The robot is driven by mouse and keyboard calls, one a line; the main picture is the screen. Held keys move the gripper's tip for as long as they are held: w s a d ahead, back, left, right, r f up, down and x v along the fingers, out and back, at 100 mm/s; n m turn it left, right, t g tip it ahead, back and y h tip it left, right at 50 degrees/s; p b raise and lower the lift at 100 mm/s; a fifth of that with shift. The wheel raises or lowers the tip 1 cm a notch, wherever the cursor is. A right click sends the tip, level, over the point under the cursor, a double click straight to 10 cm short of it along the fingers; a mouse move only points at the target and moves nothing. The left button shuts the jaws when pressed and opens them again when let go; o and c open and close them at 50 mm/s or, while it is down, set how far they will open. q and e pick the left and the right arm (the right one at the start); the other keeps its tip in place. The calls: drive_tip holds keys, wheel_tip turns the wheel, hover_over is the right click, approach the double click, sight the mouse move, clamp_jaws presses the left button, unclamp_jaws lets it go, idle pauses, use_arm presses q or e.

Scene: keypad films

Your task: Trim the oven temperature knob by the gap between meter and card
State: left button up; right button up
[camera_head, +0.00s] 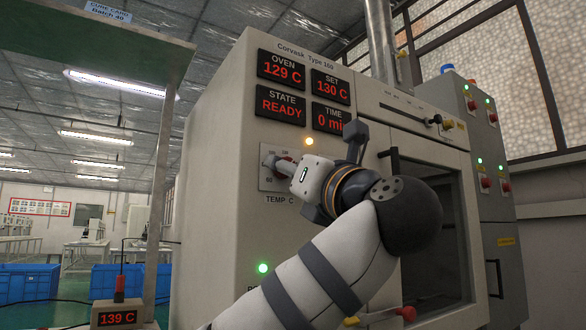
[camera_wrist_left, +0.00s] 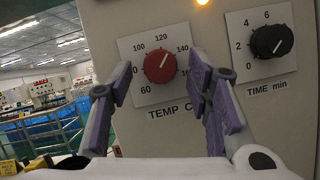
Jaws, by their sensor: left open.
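The red oven temperature knob (camera_wrist_left: 160,67) sits on a TEMP C dial plate (camera_wrist_left: 136,45) in the left wrist view; its white pointer line aims up and right, between 120 and 140. My left gripper (camera_wrist_left: 161,80) is open, its fingers on either side of the knob, apparently not touching it. In the head view my left gripper (camera_head: 287,172) covers much of the dial. The meter (camera_head: 118,318) at bottom left reads 139 C. The cure card (camera_head: 108,12) at top left shows only "CURE CARD Batch 40". The oven displays (camera_head: 282,70) read OVEN 129 C, SET 130 C, STATE READY.
A black TIME min knob (camera_wrist_left: 268,41) is right of the temperature dial. The oven door (camera_head: 428,200) is right of my arm. Blue crates (camera_head: 28,284) stand farther back.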

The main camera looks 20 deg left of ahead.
use_arm(q)
clamp_jaws()
drive_tip(key=n+g+p, duration=0.1)
drive_tip(key=n, duration=0.1)
drive_tip(key=n+g+y+p, duration=0.1)
drive_tip(key=n, duration=0.2)
drive_tip(key=n+g+y+p, duration=0.1)
drive_tip(key=n, duration=0.1)
drive_tip(key=shift+w+d, duration=0.2)
drive_tip(key=shift+w, duration=0.05)
unclamp_jaws()
drive_tip(key=v, duration=1.2)
drive_tip(key=shift+f, duration=0.15)
